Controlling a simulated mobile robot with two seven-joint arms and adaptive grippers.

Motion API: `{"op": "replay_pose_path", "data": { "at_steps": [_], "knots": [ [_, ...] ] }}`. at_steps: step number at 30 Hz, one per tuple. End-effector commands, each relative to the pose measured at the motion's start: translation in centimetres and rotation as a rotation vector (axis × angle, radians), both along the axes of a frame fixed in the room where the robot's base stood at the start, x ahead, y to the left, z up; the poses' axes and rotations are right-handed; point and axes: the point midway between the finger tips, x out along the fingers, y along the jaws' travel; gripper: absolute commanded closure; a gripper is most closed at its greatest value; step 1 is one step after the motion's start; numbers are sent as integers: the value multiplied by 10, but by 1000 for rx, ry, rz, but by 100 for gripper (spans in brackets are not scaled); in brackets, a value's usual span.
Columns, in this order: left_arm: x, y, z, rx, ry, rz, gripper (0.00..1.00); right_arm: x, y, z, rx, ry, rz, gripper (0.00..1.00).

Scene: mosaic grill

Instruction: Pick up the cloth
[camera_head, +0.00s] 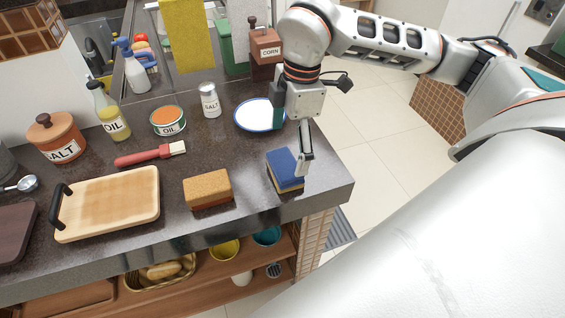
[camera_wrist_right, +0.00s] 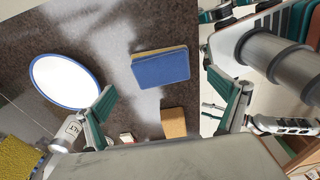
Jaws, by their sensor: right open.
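A blue, flat, block-like piece with a tan underside (camera_head: 285,168), perhaps the folded cloth, lies near the counter's right front corner. It also shows in the right wrist view (camera_wrist_right: 160,68), ahead of the fingers and between their lines. A yellow cloth (camera_head: 187,35) hangs at the back of the counter, and its edge shows in the right wrist view (camera_wrist_right: 18,158). My right gripper (camera_head: 291,135) is open and empty, pointing down above and just behind the blue piece; I see no contact. My left gripper is not in view.
A white plate with blue rim (camera_head: 258,115) lies behind the right gripper. A brown sponge-like block (camera_head: 207,187) is left of the blue piece. A salt shaker (camera_head: 209,100), red brush (camera_head: 150,155) and cutting board (camera_head: 110,200) stand or lie further left. The counter edge is close on the right.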

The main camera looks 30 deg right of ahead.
Motion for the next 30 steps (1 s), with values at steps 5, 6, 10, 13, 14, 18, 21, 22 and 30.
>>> {"op": "replay_pose_path", "data": {
  "at_steps": [5, 6, 10, 13, 14, 18, 21, 22, 30],
  "knots": [
    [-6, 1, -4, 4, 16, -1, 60, -1, 3, -18, 0, 5, 3, 4],
    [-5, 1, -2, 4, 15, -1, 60, -1, 4, -24, 1, 4, 2, 4],
    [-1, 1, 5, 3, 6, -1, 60, -1, 7, -43, 1, 5, 3, 4],
    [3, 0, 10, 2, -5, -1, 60, 0, 9, -53, 1, 3, 2, 4],
    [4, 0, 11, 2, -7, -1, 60, 0, 9, -55, 0, 2, 2, 4],
    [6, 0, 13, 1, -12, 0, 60, 0, 9, -59, 1, 0, 3, 4],
    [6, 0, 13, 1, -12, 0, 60, 0, 9, -59, 1, 0, 3, 4],
    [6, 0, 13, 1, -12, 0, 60, 0, 9, -59, 1, 0, 3, 4],
    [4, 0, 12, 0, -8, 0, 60, 0, 9, -59, 1, 0, 3, 45]
  ]
}}
